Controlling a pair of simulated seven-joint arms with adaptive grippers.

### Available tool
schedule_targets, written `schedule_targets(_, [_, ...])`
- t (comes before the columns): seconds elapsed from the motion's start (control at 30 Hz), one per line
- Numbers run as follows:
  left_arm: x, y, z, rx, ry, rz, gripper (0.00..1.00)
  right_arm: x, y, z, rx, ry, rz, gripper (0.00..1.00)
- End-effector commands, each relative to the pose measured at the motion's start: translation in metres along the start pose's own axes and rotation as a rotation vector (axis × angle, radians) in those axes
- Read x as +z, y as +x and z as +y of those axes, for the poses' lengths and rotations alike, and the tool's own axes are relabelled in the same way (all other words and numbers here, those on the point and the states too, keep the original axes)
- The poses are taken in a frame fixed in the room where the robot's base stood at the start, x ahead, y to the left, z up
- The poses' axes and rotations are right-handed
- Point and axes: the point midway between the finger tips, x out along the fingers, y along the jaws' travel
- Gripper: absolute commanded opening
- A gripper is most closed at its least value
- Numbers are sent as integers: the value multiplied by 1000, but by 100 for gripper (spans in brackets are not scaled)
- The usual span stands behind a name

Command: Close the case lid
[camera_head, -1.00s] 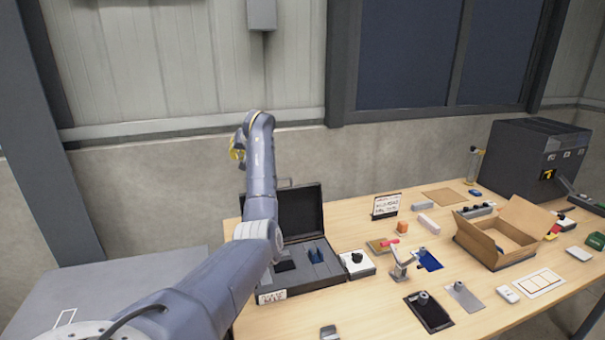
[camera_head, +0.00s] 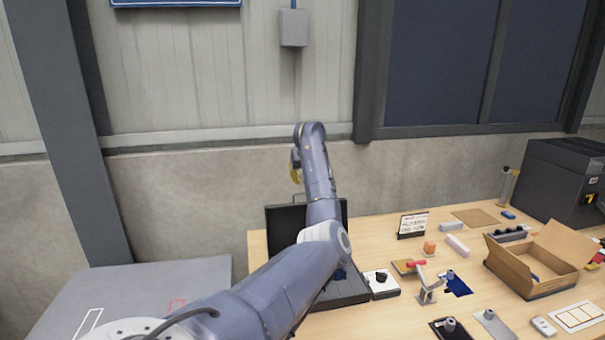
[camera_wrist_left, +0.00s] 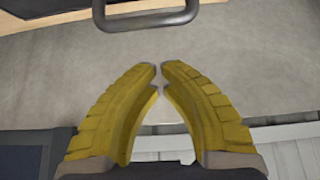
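The case stands on the left part of the table with its dark lid (camera_head: 282,229) raised upright. Its grey base (camera_head: 343,291) is largely hidden behind my left arm. My left gripper (camera_head: 296,166), with yellow fingers, is up at the back, above the lid's top edge in the picture and apart from it. In the left wrist view its fingertips (camera_wrist_left: 160,68) nearly meet, with nothing between them. A dark U-shaped handle (camera_wrist_left: 150,21), seemingly the case's, lies just beyond the tips, not touched. My right gripper is not in view.
Right of the case are a white box with a black knob (camera_head: 381,282), a small sign (camera_head: 413,225), a small clamp-like fixture (camera_head: 428,285) and an open cardboard box (camera_head: 540,262). A grey surface (camera_head: 150,295) is at left. A concrete wall (camera_head: 220,190) stands behind.

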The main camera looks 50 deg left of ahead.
Motion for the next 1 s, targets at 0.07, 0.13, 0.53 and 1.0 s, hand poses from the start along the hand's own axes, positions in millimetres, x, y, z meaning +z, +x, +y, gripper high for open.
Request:
schedule_targets(0.07, [1,12,-1,-3,2,-2,0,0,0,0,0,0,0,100])
schedule_targets(0.13, [0,20,-1,-3,3,-1,0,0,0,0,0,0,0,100])
schedule_targets(0.53, [14,25,1,0,0,1,0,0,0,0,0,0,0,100])
schedule_targets(1.0, [31,10,0,0,1,1,0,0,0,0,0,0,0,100])
